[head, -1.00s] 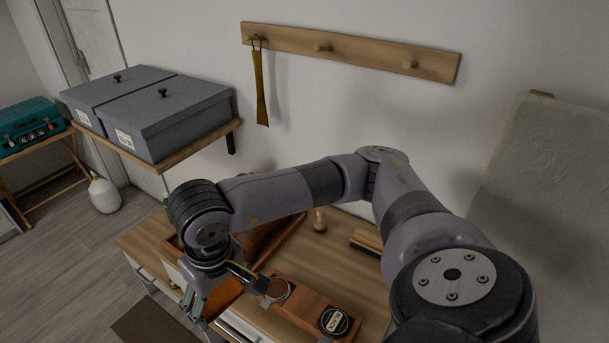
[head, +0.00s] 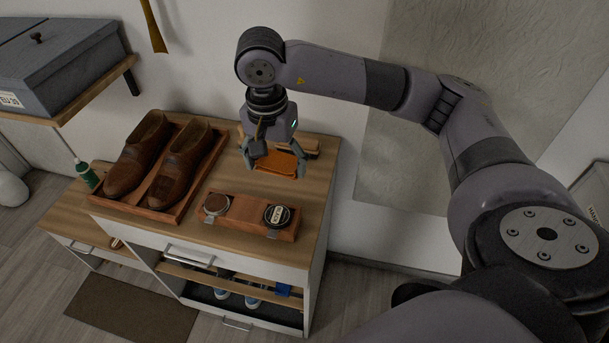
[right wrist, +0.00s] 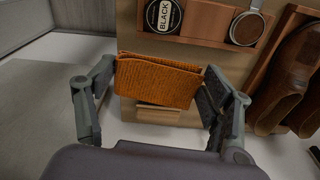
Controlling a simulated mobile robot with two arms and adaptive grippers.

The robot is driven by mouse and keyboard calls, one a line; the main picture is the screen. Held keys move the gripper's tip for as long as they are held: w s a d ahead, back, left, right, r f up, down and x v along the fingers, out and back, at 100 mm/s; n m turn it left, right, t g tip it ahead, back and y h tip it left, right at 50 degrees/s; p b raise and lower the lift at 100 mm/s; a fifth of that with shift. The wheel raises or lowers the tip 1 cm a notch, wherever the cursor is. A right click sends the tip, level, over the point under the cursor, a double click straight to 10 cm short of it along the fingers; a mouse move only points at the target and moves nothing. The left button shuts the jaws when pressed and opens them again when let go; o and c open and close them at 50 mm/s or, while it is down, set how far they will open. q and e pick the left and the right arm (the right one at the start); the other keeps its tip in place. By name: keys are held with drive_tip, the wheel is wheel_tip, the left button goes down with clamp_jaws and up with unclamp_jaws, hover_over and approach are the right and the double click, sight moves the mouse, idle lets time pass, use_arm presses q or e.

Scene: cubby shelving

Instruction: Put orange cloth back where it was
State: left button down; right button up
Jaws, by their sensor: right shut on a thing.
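The orange cloth (head: 277,164) is folded and held between the fingers of my right gripper (head: 273,160), above the back right part of the wooden cabinet top (head: 318,185). In the right wrist view the orange cloth (right wrist: 158,80) spans between the two fingers of the right gripper (right wrist: 157,88), which are shut on its sides. Whether the cloth touches the surface below is hard to tell. My left gripper is not in view.
A wooden holder (head: 249,229) with a brown polish tin (head: 216,204) and a black tin (head: 277,215) lies in front of the cloth. Brown shoes (head: 183,165) stand in a tray at left. A wooden brush (head: 308,146) lies behind the gripper.

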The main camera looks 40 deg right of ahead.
sight(294, 184)
drive_tip(key=w+d+r+m+b, duration=0.35)
drive_tip(key=w+d+m, duration=0.4)
drive_tip(key=m, duration=0.95)
drive_tip(key=shift+y, duration=0.3)
drive_tip(key=f+p, duration=0.1)
drive_tip(key=f, duration=1.2)
drive_tip(key=f+p, duration=0.1)
drive_tip(key=f, duration=0.5)
drive_tip(key=shift+s+d+f+p, duration=0.3)
drive_tip(key=shift+d+f+p, duration=0.05)
drive_tip(key=shift+d+f, duration=0.05)
drive_tip(key=shift+f, duration=0.25)
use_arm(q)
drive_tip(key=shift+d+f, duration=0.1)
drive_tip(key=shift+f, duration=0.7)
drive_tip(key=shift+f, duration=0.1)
use_arm(e)
drive_tip(key=shift+f, duration=0.2)
drive_tip(key=o, duration=1)
drive_tip(key=shift+r, duration=0.1)
drive_tip(key=shift+o, duration=0.2)
